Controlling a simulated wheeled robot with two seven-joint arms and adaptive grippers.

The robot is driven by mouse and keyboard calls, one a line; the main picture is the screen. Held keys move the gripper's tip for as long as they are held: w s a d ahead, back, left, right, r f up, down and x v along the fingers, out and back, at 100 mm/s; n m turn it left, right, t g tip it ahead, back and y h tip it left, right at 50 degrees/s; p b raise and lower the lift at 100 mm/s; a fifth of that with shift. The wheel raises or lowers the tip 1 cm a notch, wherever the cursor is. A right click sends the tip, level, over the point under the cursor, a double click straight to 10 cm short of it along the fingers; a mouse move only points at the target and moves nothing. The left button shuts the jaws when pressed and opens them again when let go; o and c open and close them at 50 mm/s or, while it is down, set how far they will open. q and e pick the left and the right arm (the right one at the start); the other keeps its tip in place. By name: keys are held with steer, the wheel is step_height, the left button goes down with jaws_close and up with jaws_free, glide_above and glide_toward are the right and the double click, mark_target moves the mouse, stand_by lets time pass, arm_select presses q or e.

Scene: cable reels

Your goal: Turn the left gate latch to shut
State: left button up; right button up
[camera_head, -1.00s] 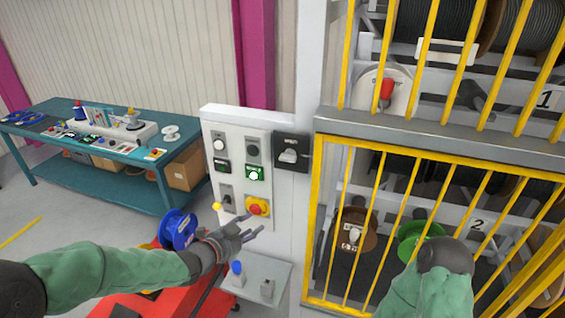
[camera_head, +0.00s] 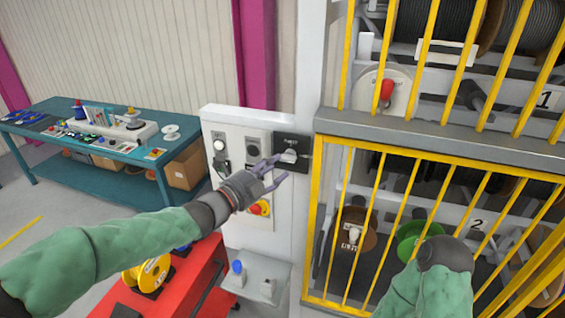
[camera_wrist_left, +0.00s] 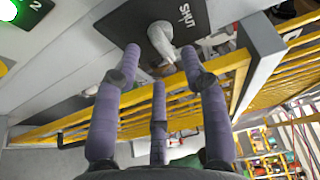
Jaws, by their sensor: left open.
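The left gate latch is a grey handle (camera_head: 289,155) on a black square plate (camera_head: 304,145), mounted on the post beside the yellow gate. In the left wrist view the plate (camera_wrist_left: 196,12) carries the word SHUT, and the pale handle (camera_wrist_left: 161,38) lies just beyond the fingertips. My left gripper (camera_head: 277,171) is open and empty, at the lower left of the handle. Its purple fingers (camera_wrist_left: 162,62) spread on both sides of the handle's line; I cannot tell whether any touches it. My right gripper is not in view; only my right arm shows at lower right.
A white control panel (camera_head: 232,121) with buttons and a red stop button (camera_head: 259,208) stands just left of the latch. The yellow barred gate (camera_head: 318,220) is right of it. A small grey shelf (camera_head: 255,268) and a red cart (camera_head: 190,285) are below.

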mark_target(289, 157)
arm_select(q)
steer(key=shift+x, duration=1.9)
jaws_close()
